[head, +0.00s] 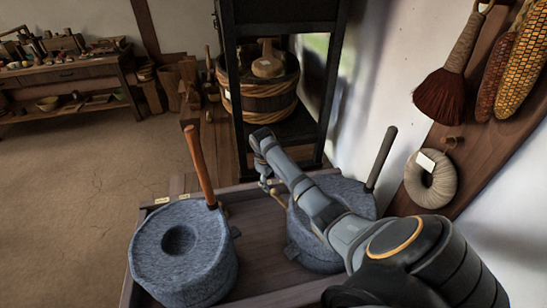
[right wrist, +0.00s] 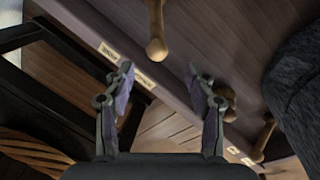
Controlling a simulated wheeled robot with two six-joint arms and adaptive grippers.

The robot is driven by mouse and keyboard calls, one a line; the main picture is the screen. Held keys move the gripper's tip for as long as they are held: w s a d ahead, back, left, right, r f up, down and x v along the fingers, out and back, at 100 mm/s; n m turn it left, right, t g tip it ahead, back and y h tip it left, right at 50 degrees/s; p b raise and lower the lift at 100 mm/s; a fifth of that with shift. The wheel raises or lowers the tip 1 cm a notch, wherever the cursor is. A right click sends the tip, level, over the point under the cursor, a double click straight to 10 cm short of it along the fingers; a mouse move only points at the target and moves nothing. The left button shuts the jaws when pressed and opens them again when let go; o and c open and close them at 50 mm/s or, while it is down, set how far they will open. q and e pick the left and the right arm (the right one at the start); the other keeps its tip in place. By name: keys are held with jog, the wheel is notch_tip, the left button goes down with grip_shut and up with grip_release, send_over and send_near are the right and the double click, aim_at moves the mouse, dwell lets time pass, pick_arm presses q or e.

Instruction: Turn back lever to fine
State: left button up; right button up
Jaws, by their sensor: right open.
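In the right wrist view, a wooden lever with a rounded end (right wrist: 157,30) reaches in from the top, its tip beyond and between my fingertips. Two small labels sit on the bench edge, one to the left of the lever tip (right wrist: 108,52) and one below it (right wrist: 143,78); I cannot read them. My right gripper (right wrist: 160,80) is open and empty, apart from the lever. In the head view my right gripper (head: 265,182) is beside the right-hand stone quern (head: 350,192), partly hidden by my arm. My left gripper is not in view.
A second stone quern (head: 180,255) with a brown upright handle (head: 199,165) stands at the left of the wooden bench (head: 262,235). A dark handle (head: 381,160) rises from the right-hand quern. A black frame (head: 325,95) stands behind. Another wooden lever (right wrist: 265,140) is at lower right.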

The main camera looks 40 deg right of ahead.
aim_at(274, 190)
jog(key=shift+w+d+r, duration=0.25)
jog(key=shift+w, duration=0.05)
jog(key=f, duration=0.1)
jog(key=f+b, duration=0.1)
jog(key=f, duration=0.3)
jog(key=shift+s+d, duration=0.1)
jog(key=shift+d, duration=0.2)
jog(key=f+b, duration=0.1)
jog(key=f, duration=0.1)
jog(key=d+f, duration=0.1)
jog(key=f, duration=0.1)
jog(key=shift+f+b, duration=0.15)
jog(key=shift+b, duration=0.2)
jog(key=shift+f, duration=0.3)
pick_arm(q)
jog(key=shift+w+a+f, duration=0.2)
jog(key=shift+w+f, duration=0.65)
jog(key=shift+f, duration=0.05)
pick_arm(e)
jog(key=shift+c, duration=0.2)
grip_shut()
